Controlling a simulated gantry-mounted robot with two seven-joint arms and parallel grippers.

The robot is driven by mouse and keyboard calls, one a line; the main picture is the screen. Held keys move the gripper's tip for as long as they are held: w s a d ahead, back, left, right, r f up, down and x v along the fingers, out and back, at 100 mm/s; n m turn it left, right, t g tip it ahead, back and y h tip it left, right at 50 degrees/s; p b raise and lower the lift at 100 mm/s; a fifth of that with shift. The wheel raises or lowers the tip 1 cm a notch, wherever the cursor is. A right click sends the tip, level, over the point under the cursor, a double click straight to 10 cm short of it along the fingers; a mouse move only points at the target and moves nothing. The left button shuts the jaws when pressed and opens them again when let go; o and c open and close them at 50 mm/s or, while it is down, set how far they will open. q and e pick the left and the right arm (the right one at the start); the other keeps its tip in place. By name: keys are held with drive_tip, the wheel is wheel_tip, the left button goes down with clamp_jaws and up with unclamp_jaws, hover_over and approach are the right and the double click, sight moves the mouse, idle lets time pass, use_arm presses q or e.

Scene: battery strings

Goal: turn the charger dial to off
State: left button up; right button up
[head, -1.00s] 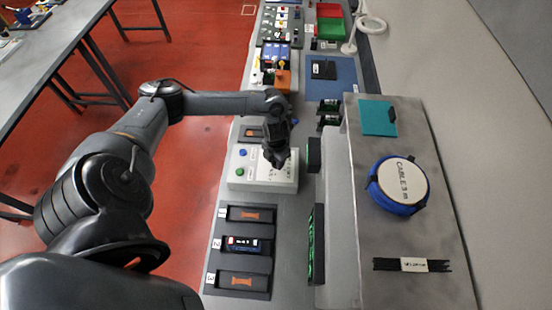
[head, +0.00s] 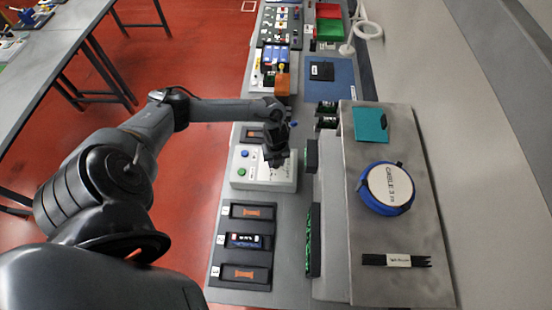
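A pale box (head: 249,184) with a blue button, a green button and some lettering lies on the grey bench; I take it for the charger. Its dial cannot be made out and may be behind my gripper. My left gripper (head: 277,162) points down over the right half of this box. It covers part of the top face; whether it touches anything there cannot be told. Its fingers are dark and too small to show whether they are open or shut. My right gripper is not in view.
Numbered black slots (head: 248,241) lie at the near end of the bench, the middle one holding a dark battery. Green-faced panels (head: 313,240) stand to their right. A raised grey shelf (head: 408,280) carries a blue cable reel (head: 388,188). An orange block (head: 282,84) stands farther back.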

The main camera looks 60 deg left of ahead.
use_arm(q)
drive_tip(key=n, duration=0.2)
drive_tip(key=shift+d+r+n+p, duration=0.1)
drive_tip(key=shift+n+p, duration=0.3)
drive_tip(key=shift+n, duration=1.6)
drive_tip(key=o, duration=1)
drive_tip(key=shift+o, duration=0.2)
